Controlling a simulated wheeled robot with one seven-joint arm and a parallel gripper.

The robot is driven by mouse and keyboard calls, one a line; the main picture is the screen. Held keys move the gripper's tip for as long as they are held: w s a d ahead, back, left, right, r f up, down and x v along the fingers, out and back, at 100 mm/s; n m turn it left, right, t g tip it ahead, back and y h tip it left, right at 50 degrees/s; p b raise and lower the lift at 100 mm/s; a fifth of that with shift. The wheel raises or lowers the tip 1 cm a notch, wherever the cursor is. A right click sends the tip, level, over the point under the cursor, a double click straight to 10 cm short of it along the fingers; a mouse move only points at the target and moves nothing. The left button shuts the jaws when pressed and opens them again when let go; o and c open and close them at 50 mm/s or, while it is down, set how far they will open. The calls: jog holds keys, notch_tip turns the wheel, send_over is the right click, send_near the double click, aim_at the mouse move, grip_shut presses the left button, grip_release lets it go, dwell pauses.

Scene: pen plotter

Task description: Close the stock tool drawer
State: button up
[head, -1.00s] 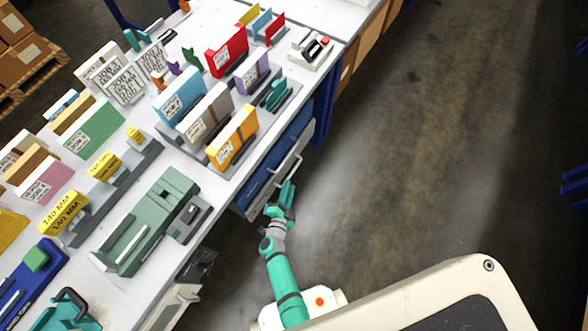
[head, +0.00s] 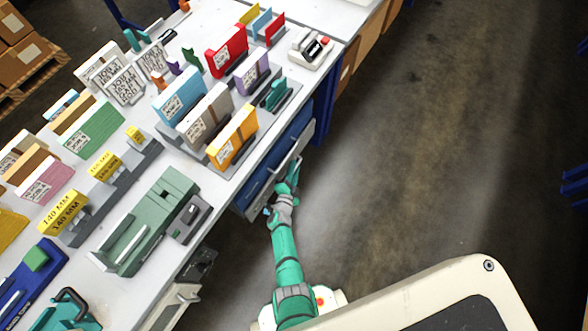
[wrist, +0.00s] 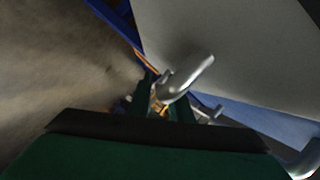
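The drawer unit under the workbench edge shows blue surfaces (head: 292,138) with a pale grey front strip (head: 303,143) and a metal bar handle. The grey front stands out from the bench edge. How far the drawer is pulled out is hard to tell. My gripper (head: 290,178) is at the handle in the head view. In the wrist view, the two dark fingers of my gripper (wrist: 164,100) are apart, with the curved silver handle (wrist: 190,80) at their tips. Whether they touch it is unclear. A large pale panel (wrist: 235,50) fills the upper right there.
The workbench (head: 225,190) carries coloured job holders, a green machine block (head: 150,220) and a yellow-labelled rail. A blue bench leg (head: 326,100) stands beyond the drawers. The floor (head: 430,150) to the right is clear.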

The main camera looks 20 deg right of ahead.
grip_shut()
jog(key=shift+w+a, duration=0.85)
jog(key=shift+w, duration=0.15)
grip_release()
jog(key=v, duration=1.1)
jog(key=shift+d+f, duration=0.1)
